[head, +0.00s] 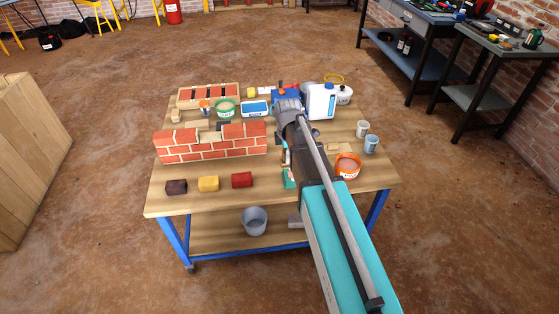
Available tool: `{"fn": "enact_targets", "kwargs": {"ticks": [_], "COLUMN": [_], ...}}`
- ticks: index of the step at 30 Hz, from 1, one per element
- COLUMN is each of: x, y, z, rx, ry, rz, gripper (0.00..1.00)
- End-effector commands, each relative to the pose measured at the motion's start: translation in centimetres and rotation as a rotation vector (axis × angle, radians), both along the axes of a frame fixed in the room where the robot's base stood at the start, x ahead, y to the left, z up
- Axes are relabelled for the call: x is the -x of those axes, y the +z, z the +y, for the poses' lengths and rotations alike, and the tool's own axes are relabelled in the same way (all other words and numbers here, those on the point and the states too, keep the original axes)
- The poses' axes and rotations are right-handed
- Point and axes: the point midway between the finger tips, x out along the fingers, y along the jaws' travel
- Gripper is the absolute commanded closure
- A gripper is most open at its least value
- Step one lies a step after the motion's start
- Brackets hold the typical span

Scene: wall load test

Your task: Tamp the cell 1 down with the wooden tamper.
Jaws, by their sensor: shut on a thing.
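My gripper (285,148) is mostly hidden behind my own arm, right of the brick wall. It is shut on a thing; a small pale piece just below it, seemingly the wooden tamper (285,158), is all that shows. My gripper is apart from both.
The table (160,203) carries dark, yellow and red blocks (242,180) in front. A green tub (225,108), a white jug (321,100), cups (371,144) and an orange tub (347,166) stand around my arm. A grey bucket (254,220) sits on the lower shelf.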

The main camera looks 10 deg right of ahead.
Motion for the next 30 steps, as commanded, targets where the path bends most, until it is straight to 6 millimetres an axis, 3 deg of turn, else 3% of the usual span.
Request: {"fn": "enact_targets", "kwargs": {"ticks": [9,30], "x": [-1.8,-1.8], "y": [-0.9,-1.8], "z": [-2.6,-2.7], "rx": [0.000,0.000], "ry": [-0.001,0.000], "rz": [0.000,0.000], "gripper": [1.00,1.00]}}
